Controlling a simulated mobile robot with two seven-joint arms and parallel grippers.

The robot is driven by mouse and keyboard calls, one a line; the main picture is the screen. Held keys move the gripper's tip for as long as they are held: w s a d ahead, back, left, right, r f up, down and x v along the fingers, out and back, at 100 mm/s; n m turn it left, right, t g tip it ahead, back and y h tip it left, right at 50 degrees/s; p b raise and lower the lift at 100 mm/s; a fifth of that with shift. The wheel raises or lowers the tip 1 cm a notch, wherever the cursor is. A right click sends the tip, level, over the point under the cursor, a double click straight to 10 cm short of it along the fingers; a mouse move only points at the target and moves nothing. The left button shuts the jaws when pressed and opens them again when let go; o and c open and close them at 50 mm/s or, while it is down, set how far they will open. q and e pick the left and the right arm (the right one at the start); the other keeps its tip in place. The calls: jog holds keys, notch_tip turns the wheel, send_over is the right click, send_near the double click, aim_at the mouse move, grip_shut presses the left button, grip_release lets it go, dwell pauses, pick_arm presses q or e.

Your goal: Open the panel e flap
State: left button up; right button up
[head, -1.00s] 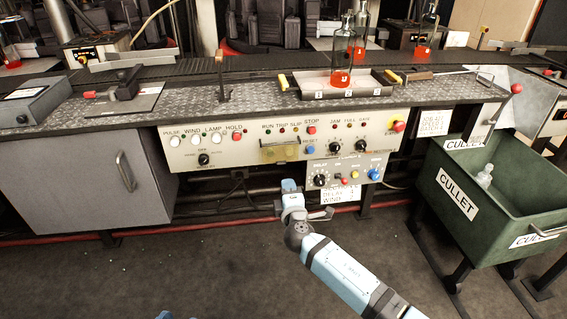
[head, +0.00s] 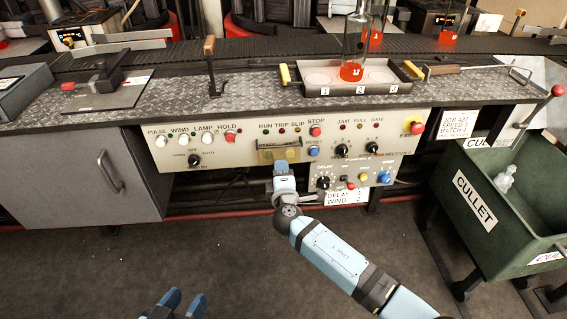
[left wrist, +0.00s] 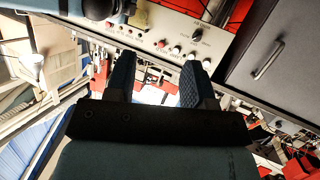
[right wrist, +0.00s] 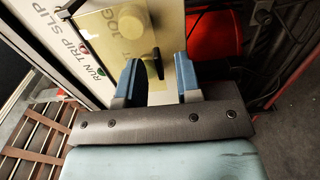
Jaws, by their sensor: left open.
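The flap (head: 279,153) is a yellowish see-through cover on the cream front panel, below the RUN, TRIP and SLIP lamps. It looks closed. The flap also shows in the right wrist view (right wrist: 105,40), with a dark tab (right wrist: 155,62) at its edge. My right gripper (head: 284,164) is just below the flap; in the right wrist view its fingers (right wrist: 158,75) are apart, with the tab between or just beyond their tips. I cannot tell whether they touch it. My left gripper (head: 175,300) is low at the front, open and empty, far from the panel.
Knobs and buttons on the lower control box (head: 350,178) lie close right of my right gripper. A green cullet bin (head: 490,225) is at right. The left floor is clear.

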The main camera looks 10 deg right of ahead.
pick_arm(q)
jog(key=shift+w, duration=0.2)
pick_arm(e)
jog(key=shift+w, duration=0.15)
pick_arm(q)
jog(key=shift+r, duration=0.1)
pick_arm(e)
grip_shut()
pick_arm(q)
jog(key=shift+a+r+p, duration=0.1)
jog(key=shift+r+p, duration=0.05)
jog(key=shift+p, duration=0.2)
pick_arm(e)
jog(key=shift+r, duration=0.2)
pick_arm(q)
jog(key=s+a+r+g+y+p, duration=0.2)
jog(key=r+p, duration=0.5)
jog(key=p, duration=1.6)
jog(key=shift+s+a+g+p, duration=0.3)
jog(key=shift+s+a, duration=0.25)
jog(key=shift+a, duration=0.25)
pick_arm(e)
jog(key=s+r+g, duration=0.1)
jog(key=g, duration=0.1)
jog(key=s+g, duration=0.1)
jog(key=g, duration=0.1)
jog(key=s+r+g, duration=0.1)
jog(key=g, duration=0.2)
jog(key=shift+s+r, duration=0.15)
jog(key=shift+r, duration=0.2)
